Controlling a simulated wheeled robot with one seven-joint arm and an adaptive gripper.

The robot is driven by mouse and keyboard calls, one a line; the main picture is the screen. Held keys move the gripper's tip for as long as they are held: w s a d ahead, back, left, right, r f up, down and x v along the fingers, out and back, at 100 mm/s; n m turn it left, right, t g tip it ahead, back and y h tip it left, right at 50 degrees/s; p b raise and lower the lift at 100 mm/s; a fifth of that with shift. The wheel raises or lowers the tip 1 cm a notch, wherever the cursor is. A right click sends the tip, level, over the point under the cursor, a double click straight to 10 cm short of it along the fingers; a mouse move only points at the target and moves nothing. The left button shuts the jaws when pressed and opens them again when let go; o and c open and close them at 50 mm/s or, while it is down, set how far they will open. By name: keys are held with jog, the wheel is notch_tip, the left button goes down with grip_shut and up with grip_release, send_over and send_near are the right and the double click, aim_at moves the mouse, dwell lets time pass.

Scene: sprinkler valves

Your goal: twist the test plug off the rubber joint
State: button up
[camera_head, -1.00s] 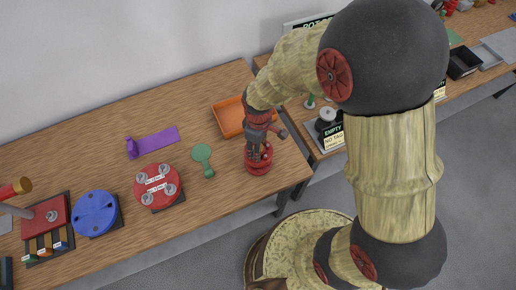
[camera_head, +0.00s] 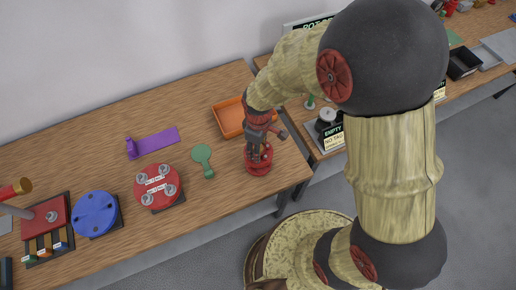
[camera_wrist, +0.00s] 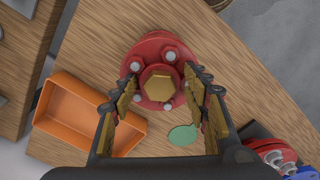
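The rubber joint (camera_head: 257,163) is a red flanged fitting standing near the right end of the wooden table. In the wrist view its red flange (camera_wrist: 148,50) shows from above with several grey bolts. The test plug (camera_wrist: 160,83) is a gold hexagonal head at the flange's centre. My gripper (camera_wrist: 163,88) is open, with one finger on the left and one on the right of the plug. Gaps show between the fingers and the plug. In the head view my gripper (camera_head: 260,145) points down over the joint and hides the plug.
An orange tray (camera_head: 229,128) lies just behind and left of the joint. A green round-ended piece (camera_head: 202,153), a red bolted disc (camera_head: 157,181), a blue disc (camera_head: 95,210) and a purple piece (camera_head: 155,142) lie farther left. A second table stands at the right.

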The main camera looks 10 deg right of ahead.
jog(key=shift+o, duration=0.5)
jog(key=shift+r, duration=0.1)
notch_tip(320, 180, up, 6)
jog(key=p, duration=0.4)
jog(key=shift+p, duration=0.35)
